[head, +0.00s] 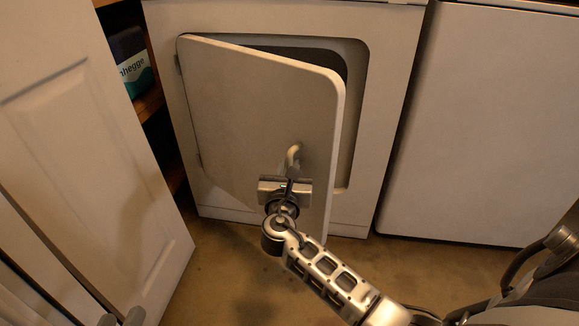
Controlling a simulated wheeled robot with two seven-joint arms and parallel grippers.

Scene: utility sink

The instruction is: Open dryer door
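The white dryer door (250,105) stands ajar in the head view, hinged on its left side, with its right edge swung out from the dryer body (385,95). A dark strip of the opening shows behind its top and right edge. The pale curved door handle (294,154) is on the door's outer face, low and toward the right. My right gripper (291,176) is at the lower end of the handle. Its palm hides most of its fingers, so its grip is unclear. The tips of my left gripper (120,319) show apart at the bottom left edge, away from the dryer.
A white panelled door (85,130) fills the left side. Behind it, a dark shelf holds a dark and teal box (131,65). A second white appliance (480,110) stands right of the dryer. Brown floor (215,265) is clear in front.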

